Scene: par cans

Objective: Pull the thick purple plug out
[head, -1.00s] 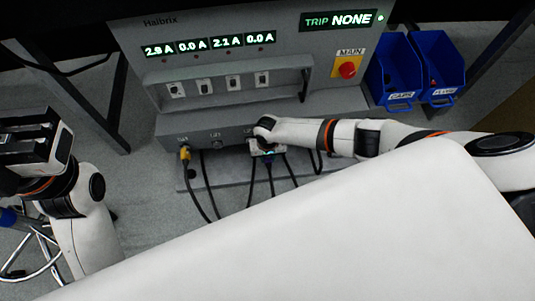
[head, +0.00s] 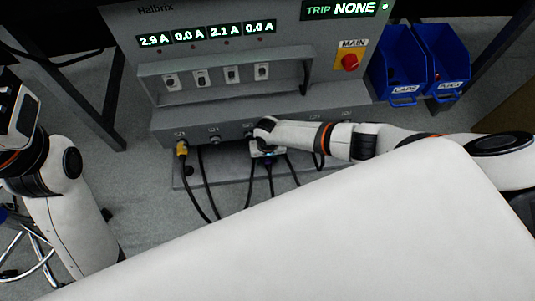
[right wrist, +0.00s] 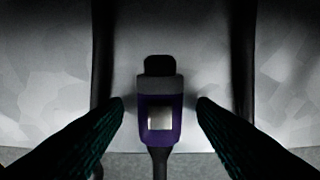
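The thick purple plug (right wrist: 160,120) is in the middle of the right wrist view, with a black upper end, a pale square on its face and a dark cable running down. My right gripper (right wrist: 160,103) is open, with one finger on each side of the plug and a visible gap to both. In the head view my right gripper (head: 267,150) is at the front socket strip of the panel and hides most of the plug. Whether the plug is fully seated is hard to tell. My left gripper (head: 14,112) is partly cut off at the left edge; its fingers are unclear.
A yellow plug (head: 182,149) sits left on the strip, and several black cables hang below. The grey panel (head: 220,82) carries switches, current displays and a red MAIN knob (head: 349,62). Two blue bins (head: 398,60) are at the right. A stool (head: 30,255) is at lower left.

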